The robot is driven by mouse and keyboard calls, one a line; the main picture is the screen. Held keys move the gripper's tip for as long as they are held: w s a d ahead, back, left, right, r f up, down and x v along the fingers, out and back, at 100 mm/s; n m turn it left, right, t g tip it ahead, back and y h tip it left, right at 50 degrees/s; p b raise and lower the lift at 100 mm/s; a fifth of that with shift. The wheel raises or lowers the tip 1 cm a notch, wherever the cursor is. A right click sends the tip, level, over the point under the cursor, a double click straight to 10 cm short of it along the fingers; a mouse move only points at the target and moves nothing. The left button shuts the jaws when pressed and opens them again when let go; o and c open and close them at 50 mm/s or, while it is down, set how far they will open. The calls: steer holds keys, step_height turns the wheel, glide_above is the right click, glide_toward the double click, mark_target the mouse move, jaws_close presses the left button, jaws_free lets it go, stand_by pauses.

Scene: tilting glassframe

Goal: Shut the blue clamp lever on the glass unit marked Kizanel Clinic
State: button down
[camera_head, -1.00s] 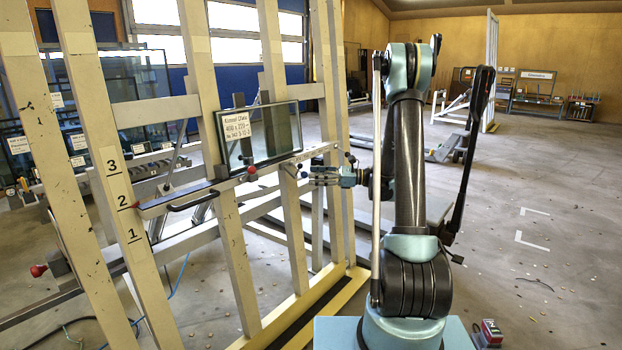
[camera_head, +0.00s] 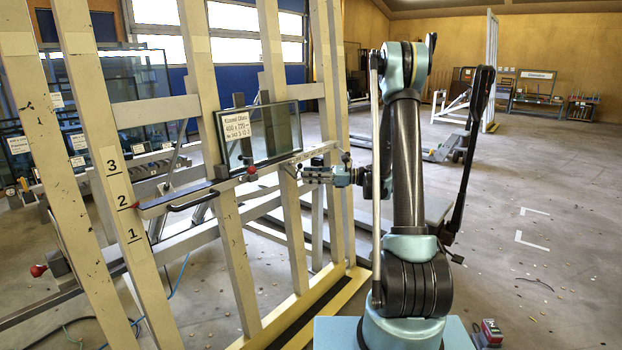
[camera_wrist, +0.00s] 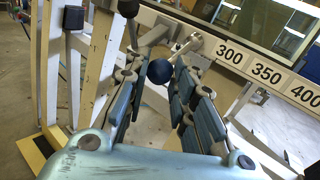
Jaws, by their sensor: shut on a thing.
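The glass unit (camera_head: 258,135) stands on the frame's ledge in the head view, with a white label reading roughly Kizanel Clinic 400 x 220. My gripper (camera_head: 306,173) is at the ledge just right of and below the unit's lower right corner. In the wrist view my gripper (camera_wrist: 170,73) has its fingers on both sides of the dark blue ball knob (camera_wrist: 160,71) of the clamp lever and is shut on it. The lever's metal arm (camera_wrist: 189,43) runs up and right from the knob toward the ledge. The fingers partly hide the knob.
A red ball knob (camera_head: 252,170) sits on the ledge below the glass unit. A scale strip (camera_wrist: 266,73) reading 300, 350, 400 runs close to the right of the fingers. Pale frame posts (camera_head: 232,255) stand left of my arm.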

steer(key=shift+s+d+r+m+h, duration=0.15)
steer(key=shift+r+m+h, duration=0.15)
steer(key=shift+r+h, duration=0.25)
steer(key=c, duration=1.3)
jaws_free()
steer(key=shift+c, duration=0.2)
steer(key=shift+d, duration=0.1)
steer(key=d+r, duration=0.1)
steer(key=d, duration=1)
steer(key=shift+s+d, duration=0.3)
steer(key=shift+d, duration=0.05)
steer(key=shift+r, duration=0.1)
